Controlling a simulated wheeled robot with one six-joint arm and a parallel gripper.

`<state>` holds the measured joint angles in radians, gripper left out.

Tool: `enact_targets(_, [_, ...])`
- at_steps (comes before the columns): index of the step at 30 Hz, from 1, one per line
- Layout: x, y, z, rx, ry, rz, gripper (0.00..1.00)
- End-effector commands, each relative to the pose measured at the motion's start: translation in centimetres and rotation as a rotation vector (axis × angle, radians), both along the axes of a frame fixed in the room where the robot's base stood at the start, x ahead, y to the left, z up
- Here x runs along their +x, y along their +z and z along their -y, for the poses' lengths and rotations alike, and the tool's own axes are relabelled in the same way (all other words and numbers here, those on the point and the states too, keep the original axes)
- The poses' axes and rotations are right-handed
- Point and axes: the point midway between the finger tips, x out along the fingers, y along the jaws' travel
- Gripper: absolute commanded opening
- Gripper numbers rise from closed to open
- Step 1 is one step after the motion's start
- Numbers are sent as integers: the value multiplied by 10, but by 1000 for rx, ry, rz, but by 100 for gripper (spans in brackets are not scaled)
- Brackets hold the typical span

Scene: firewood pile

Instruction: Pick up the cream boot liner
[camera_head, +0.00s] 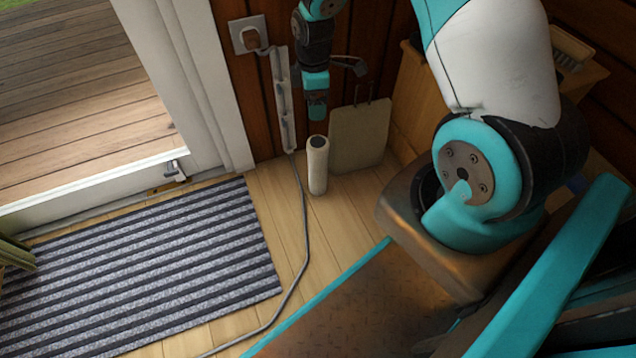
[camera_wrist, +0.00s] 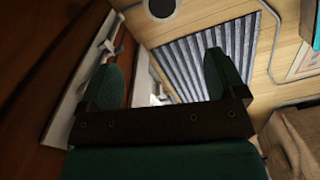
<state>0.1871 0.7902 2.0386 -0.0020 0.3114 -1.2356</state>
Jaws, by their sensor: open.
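The cream boot liner (camera_head: 317,167) is a pale upright roll with a dark round opening on top. It stands on the wooden floor near the wall. In the wrist view its dark opening with a pale rim (camera_wrist: 161,8) shows at the top edge, beyond my fingers and partly cut off. My gripper (camera_head: 317,112) appears just above the liner in the head view, apart from it. In the wrist view my gripper (camera_wrist: 163,68) has its two green fingers wide apart with nothing between them.
A pale board (camera_head: 360,137) leans on the wall right behind the liner. A power strip (camera_head: 284,100) and grey cable (camera_head: 303,240) lie close on the left. A striped mat (camera_head: 150,270) covers the floor by the door. A brush (camera_head: 570,48) lies on a wooden box at right.

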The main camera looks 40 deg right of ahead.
Motion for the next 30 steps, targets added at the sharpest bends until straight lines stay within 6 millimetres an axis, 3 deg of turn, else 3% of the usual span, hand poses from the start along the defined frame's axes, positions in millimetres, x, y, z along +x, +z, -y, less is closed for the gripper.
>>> enact_targets(15, [-1,-110,1,-2,3,-3,89])
enact_targets(25, [-1,-129,1,-2,3,-1,89])
enact_targets(30, [-4,-151,0,-1,3,-2,89])
